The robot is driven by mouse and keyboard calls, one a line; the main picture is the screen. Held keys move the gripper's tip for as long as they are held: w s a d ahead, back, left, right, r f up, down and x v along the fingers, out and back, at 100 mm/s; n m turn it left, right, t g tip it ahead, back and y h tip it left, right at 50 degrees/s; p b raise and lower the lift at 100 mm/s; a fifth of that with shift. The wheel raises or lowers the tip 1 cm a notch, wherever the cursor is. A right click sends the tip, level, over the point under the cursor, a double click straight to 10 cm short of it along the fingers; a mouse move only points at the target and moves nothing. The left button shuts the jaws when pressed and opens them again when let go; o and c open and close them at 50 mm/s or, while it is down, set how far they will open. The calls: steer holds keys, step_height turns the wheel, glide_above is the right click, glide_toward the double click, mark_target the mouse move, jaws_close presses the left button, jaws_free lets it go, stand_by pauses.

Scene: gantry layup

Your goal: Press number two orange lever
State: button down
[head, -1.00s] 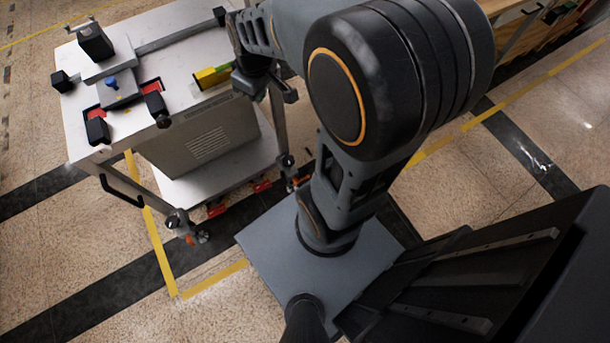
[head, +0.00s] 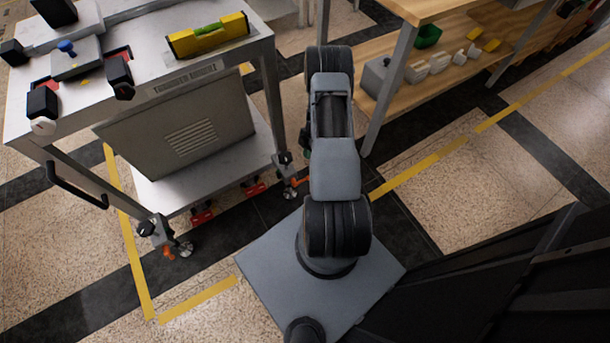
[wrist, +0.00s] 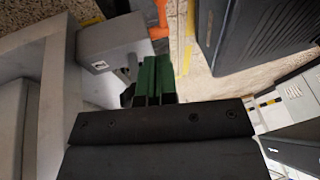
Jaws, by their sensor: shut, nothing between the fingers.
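In the head view an orange lever (head: 168,252) shows at the caster under the cart's front left leg. Another orange lever (head: 295,182) shows at the caster under its right leg, close to my arm. I cannot read any numbers on them. In the wrist view my gripper (wrist: 154,70) has green fingers, shut and empty. An orange part (wrist: 158,20) stands beyond the fingertips, apart from them; I cannot tell which lever it is.
The white cart (head: 200,75) carries a yellow level (head: 208,36) and black-knobbed clamps. Red parts (head: 203,217) sit along its lower edge. A wooden shelf unit (head: 450,85) stands right of my arm. In the wrist view a grey box (wrist: 115,40) is left of the fingers.

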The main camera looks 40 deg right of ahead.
mark_target(302, 181)
steer(key=shift+f, duration=0.1)
steer(key=b+x, duration=0.2)
steer(key=x, duration=0.8)
stand_by(0.3)
